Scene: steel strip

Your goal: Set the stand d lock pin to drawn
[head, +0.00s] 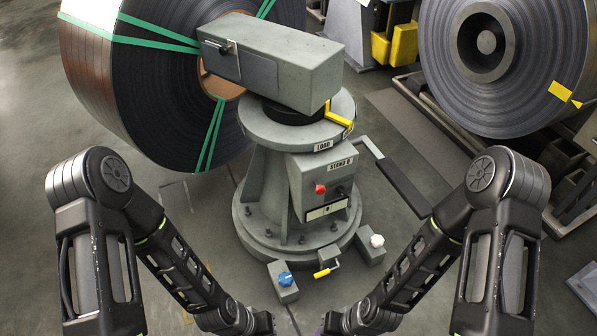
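The grey stand (268,185) stands upright in the middle, with a plate reading "STAND D" (340,164) on its control box. A yellow L-shaped handle (327,270) sticks out at the foot of the stand, between two small grey boxes. Another yellow handle (339,117) sits at the rim of the turntable, near the "LOAD" label (323,146). I see no label telling which is the lock pin, and its state is unclear. Both my arms reach down to the bottom edge, in front of the stand. My gripper fingers are out of the picture.
The small boxes carry a blue knob (285,279) and a white knob (377,240). A red button (320,188) is on the control box. A grey block (290,65) tops the stand. Steel coils (130,85) (450,75) stand behind. A dark bar (403,187) juts right.

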